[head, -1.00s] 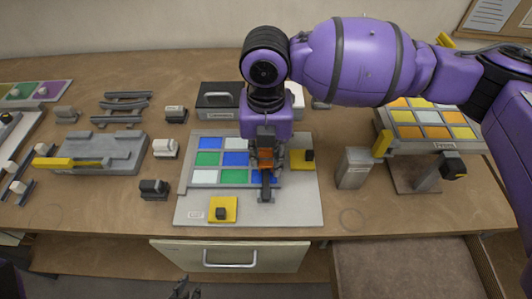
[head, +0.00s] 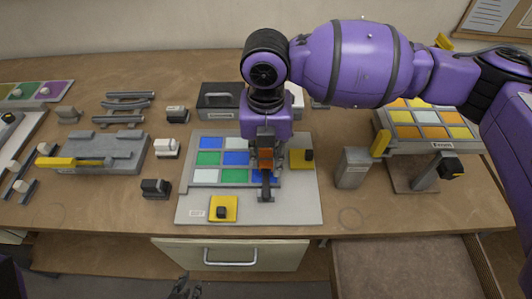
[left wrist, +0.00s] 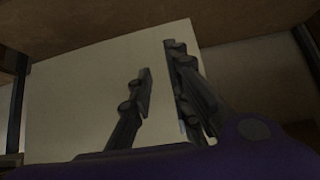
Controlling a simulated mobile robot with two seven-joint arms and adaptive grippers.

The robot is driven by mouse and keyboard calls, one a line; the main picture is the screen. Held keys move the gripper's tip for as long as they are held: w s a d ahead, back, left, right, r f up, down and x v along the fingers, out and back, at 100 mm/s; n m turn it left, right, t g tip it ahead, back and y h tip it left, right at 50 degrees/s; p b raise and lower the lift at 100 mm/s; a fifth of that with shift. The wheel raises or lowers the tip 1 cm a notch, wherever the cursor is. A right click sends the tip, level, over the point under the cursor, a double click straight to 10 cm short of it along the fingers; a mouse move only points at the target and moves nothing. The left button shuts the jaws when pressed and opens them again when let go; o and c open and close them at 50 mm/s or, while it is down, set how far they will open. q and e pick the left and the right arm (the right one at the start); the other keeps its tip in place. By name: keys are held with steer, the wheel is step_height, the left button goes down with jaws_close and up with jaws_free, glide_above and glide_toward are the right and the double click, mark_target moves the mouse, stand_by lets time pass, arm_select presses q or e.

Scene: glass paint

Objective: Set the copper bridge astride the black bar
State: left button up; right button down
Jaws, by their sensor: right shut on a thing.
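The copper bridge (head: 265,156) shows as a small orange-brown patch between the fingers of my right gripper (head: 266,164). That gripper is shut on it and points down over the right side of the board with coloured tiles. The black bar (head: 267,188) sticks out below the gripper toward the board's front. The fingers hide the bridge's lower part, so I cannot tell whether it touches or straddles the bar. My left gripper (head: 181,289) is at the bottom edge of the head view, below the table front. In the left wrist view (left wrist: 158,85) its fingers stand apart and empty.
The pale board (head: 302,210) carries two yellow blocks with black knobs, one in front (head: 223,208) and one at right (head: 302,158). A grey post (head: 352,168) stands to the right. Grey fixtures and small clamps fill the left. A drawer (head: 190,252) is below.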

steer(key=shift+f, duration=0.55)
stand_by(0.4)
steer(key=shift+f, duration=0.3)
stand_by(0.6)
steer(key=shift+f, duration=0.2)
stand_by(0.4)
steer(key=shift+f, duration=0.7)
steer(key=c, duration=1.4)
jaws_free()
steer(key=shift+r, duration=0.1)
